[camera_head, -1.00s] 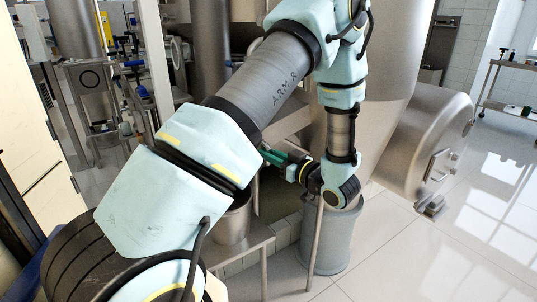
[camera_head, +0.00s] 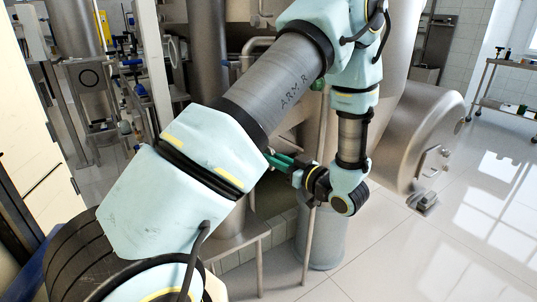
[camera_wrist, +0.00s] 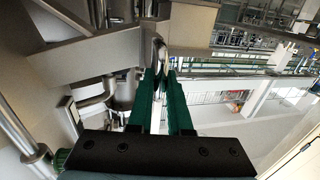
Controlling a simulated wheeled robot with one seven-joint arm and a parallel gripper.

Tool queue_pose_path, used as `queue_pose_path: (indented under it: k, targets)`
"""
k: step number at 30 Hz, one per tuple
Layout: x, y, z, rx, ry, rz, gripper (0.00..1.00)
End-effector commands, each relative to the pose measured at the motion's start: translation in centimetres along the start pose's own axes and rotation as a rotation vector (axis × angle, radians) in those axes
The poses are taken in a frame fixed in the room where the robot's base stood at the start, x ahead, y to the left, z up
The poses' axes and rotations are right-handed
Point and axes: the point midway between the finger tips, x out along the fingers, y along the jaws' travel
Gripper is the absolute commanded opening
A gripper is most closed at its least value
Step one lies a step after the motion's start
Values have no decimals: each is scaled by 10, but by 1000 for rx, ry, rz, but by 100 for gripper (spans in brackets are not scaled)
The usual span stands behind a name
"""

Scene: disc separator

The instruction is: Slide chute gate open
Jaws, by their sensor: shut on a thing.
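My gripper (camera_wrist: 161,72) has two green fingers, which show close together in the wrist view. They are closed around a shiny bent metal handle (camera_wrist: 158,47), which stands up between the fingertips. I take this to be the handle of the chute gate; the gate plate itself is not clearly visible. In the head view my gripper (camera_head: 280,160) shows as green fingers pointing left, low beside the metal machine. My own arm hides their tips and the handle there.
A grey bin (camera_head: 322,240) stands on the floor below my wrist. A large steel drum (camera_head: 425,130) lies to the right. A metal frame post (camera_wrist: 22,130) is at the left of the wrist view.

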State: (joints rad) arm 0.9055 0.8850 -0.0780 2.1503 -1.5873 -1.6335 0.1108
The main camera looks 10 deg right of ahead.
Motion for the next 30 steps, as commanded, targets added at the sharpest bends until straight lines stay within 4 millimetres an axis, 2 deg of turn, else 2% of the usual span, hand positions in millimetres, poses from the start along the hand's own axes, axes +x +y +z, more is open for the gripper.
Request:
queue_pose_path:
  k: [2, 9, 10, 18, 26, 30]
  targets:
    - [-6, -1, 0, 1, 0, 2, 0]
    - [-7, -2, 1, 2, -1, 1, 0]
    - [-7, -2, 1, 2, -2, 1, 20]
    - [-6, -1, 0, 2, -1, 1, 47]
    - [-7, -1, 0, 1, -1, 1, 47]
    - [-21, 0, 1, 0, -1, 4, 47]
